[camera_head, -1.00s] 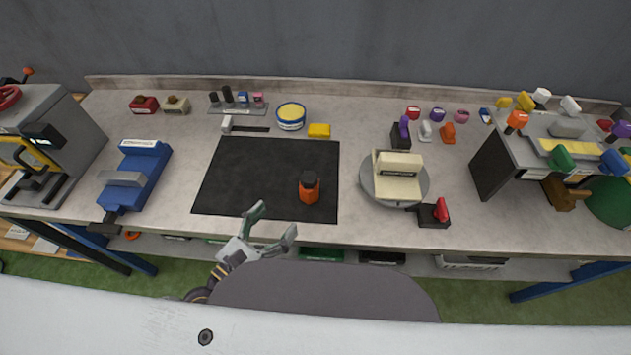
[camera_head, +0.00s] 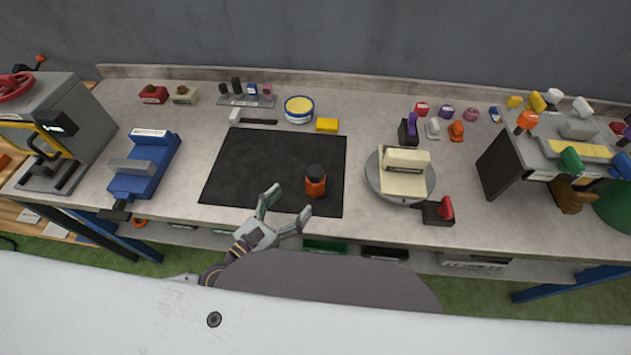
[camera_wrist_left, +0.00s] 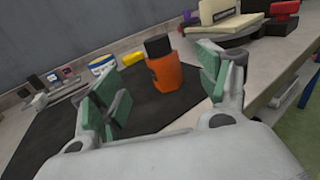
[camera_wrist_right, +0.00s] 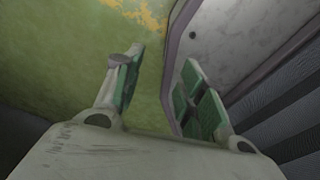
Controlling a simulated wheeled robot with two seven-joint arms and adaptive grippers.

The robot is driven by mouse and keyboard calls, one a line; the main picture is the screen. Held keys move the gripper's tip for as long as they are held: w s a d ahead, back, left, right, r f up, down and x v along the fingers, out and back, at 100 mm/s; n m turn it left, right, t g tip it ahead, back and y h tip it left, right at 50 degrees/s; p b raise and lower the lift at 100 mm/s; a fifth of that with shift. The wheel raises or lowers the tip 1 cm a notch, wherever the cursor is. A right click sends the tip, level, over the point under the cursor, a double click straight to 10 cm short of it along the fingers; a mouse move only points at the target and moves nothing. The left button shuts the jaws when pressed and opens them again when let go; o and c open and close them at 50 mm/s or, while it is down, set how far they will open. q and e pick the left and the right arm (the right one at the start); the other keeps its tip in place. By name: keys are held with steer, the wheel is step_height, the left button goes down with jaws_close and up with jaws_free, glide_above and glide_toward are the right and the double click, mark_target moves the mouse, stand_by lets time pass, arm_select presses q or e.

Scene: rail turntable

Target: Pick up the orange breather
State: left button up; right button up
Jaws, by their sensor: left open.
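The orange breather (camera_head: 316,186) has an orange body and a black cap. It stands upright on the black mat (camera_head: 250,170), near the mat's front right. My left gripper (camera_head: 287,207) is open and empty, at the front edge of the mat, to the left and front of the breather. In the left wrist view the breather (camera_wrist_left: 166,70) stands ahead, between the two open fingers (camera_wrist_left: 160,95) as seen, and apart from them. My right gripper (camera_wrist_right: 158,90) shows only in the right wrist view. Its fingers are spread with nothing between them.
Right of the mat stands a round turntable (camera_head: 374,177) with a cream block (camera_head: 404,170). A red-handled black piece (camera_head: 440,210) sits beside it. A blue vise (camera_head: 145,170) is on the left. A yellow block (camera_head: 327,125) and a round tin (camera_head: 299,109) stand behind the mat.

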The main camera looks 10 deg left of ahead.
mark_target(310, 182)
arm_select(q)
steer(key=shift+x, duration=1.05)
steer(key=shift+p+x, duration=0.5)
steer(key=shift+x, duration=0.5)
steer(key=shift+w+d, duration=0.35)
steer(key=shift+w, duration=0.1)
arm_select(e)
steer(key=shift+s+a+r, duration=0.35)
steer(key=shift+s+a, duration=0.05)
steer(key=shift+a, duration=0.25)
steer(key=shift+s+a+r, duration=0.3)
steer(key=shift+s+a, duration=0.05)
steer(key=shift+a, duration=0.25)
steer(key=shift+d, duration=0.1)
